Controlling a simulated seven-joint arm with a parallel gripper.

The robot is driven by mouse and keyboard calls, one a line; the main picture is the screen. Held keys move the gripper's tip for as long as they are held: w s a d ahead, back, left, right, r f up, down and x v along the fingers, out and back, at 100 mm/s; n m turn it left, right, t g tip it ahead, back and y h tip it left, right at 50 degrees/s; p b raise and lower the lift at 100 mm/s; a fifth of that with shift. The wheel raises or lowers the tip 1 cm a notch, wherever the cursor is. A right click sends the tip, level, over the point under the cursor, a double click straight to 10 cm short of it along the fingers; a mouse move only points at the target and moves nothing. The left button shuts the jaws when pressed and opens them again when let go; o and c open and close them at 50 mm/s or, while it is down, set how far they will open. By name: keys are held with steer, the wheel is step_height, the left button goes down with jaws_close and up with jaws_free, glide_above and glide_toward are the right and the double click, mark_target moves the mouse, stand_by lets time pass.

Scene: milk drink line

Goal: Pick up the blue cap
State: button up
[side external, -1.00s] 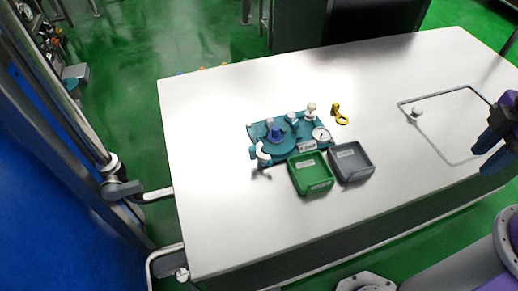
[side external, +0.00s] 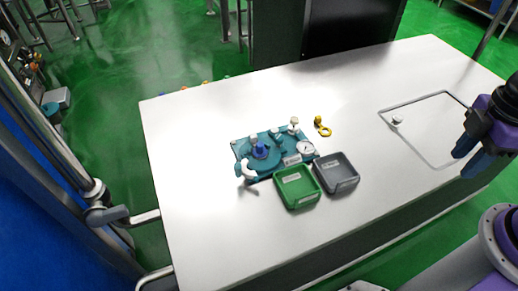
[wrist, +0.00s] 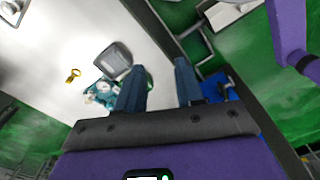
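A blue cap (side external: 260,150) sits on the teal fixture (side external: 242,150) on the white table in the side external view. My gripper (side external: 466,163) is at the right edge of that view, well apart from the cap. In the wrist view my gripper (wrist: 160,85) has its two fingers spread with nothing between them. The teal fixture (wrist: 100,88) shows partly behind the left finger there. I cannot make out the blue cap in the wrist view.
A green tray (side external: 299,202) and a grey tray (side external: 351,183) stand in front of the fixture. A yellow ring-handled part (side external: 324,130) lies behind them. The table (side external: 190,220) is clear at the left.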

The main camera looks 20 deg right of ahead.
steer(key=o, duration=0.4)
steer(key=shift+c, duration=0.2)
